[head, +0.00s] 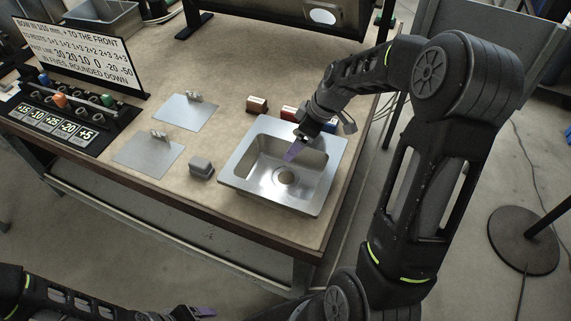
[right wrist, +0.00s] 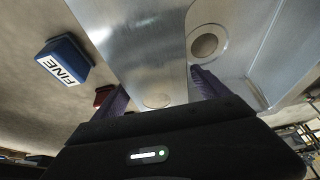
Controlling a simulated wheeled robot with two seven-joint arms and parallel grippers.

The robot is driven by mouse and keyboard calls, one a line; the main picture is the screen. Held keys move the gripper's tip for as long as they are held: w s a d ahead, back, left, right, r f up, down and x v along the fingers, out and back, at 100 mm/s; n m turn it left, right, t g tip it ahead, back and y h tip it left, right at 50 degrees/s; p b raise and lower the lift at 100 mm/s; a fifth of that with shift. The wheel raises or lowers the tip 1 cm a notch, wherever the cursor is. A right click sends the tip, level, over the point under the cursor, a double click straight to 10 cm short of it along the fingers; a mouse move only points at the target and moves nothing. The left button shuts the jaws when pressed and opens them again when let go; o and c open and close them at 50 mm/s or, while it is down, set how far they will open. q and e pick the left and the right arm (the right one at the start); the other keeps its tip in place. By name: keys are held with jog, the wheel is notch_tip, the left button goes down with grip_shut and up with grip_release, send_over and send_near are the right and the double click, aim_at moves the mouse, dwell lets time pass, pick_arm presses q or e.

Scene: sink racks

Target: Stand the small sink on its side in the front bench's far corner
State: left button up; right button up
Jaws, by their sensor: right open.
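The small sink (head: 238,163), a square steel basin with a flat rim and round drain, lies flat, opening up, near the bench's right front corner. My right gripper (head: 297,148) reaches down at its far rim, with one purple finger visible against the basin. In the right wrist view the open purple fingers (right wrist: 160,92) show either side of a steel strip of the sink (right wrist: 135,45), with the drain beyond; contact is unclear. My left gripper (head: 197,312) is low at the bottom edge, off the bench, its opening unclear. The front bench (head: 235,70) has a beige top.
Small blocks (head: 257,104) stand behind the sink; a blue block marked FINE (right wrist: 64,62) is close to my right gripper. A grey block (head: 201,168) and two metal plates (head: 185,112) lie left. A sign (head: 75,50) and peg rack stand far left. The bench's back middle is clear.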

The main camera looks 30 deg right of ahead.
jog(key=shift+r, duration=0.1)
grip_shut()
dwell(0.9)
